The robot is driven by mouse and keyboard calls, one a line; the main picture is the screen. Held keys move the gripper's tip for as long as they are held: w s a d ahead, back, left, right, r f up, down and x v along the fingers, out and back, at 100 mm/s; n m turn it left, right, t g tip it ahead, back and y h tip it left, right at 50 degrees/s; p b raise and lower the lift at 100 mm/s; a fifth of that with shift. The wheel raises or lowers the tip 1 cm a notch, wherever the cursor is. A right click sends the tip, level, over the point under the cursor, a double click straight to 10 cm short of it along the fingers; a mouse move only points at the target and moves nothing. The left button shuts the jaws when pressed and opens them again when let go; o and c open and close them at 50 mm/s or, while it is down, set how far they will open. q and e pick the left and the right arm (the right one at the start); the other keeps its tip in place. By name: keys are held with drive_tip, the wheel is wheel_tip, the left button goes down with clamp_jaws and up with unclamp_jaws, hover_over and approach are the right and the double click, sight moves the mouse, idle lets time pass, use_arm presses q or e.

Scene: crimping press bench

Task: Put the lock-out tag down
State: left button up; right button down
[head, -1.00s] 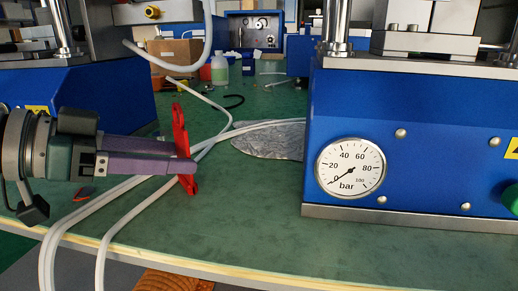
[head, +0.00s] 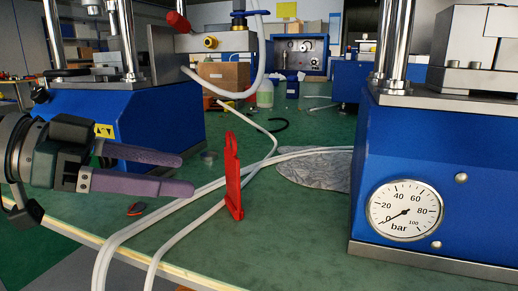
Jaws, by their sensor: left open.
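The red lock-out tag (head: 233,180) is upright and seen nearly edge-on, over the green bench beside the pale hoses. I cannot tell whether its lower end rests on the bench. My left gripper (head: 187,174) is to the left of the tag with its two purple fingers spread apart. A gap shows between the fingertips and the tag, and nothing is between the fingers. My right gripper is not in view.
A blue press with a pressure gauge (head: 404,210) stands at the right, and another blue press (head: 165,120) at the left. Pale hoses (head: 150,225) cross the bench (head: 300,235). A grey patch (head: 315,170) lies behind the tag. The front middle is clear.

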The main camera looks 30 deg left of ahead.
use_arm(q)
drive_tip(key=shift+p+v, duration=0.3)
drive_tip(key=shift+v, duration=2.35)
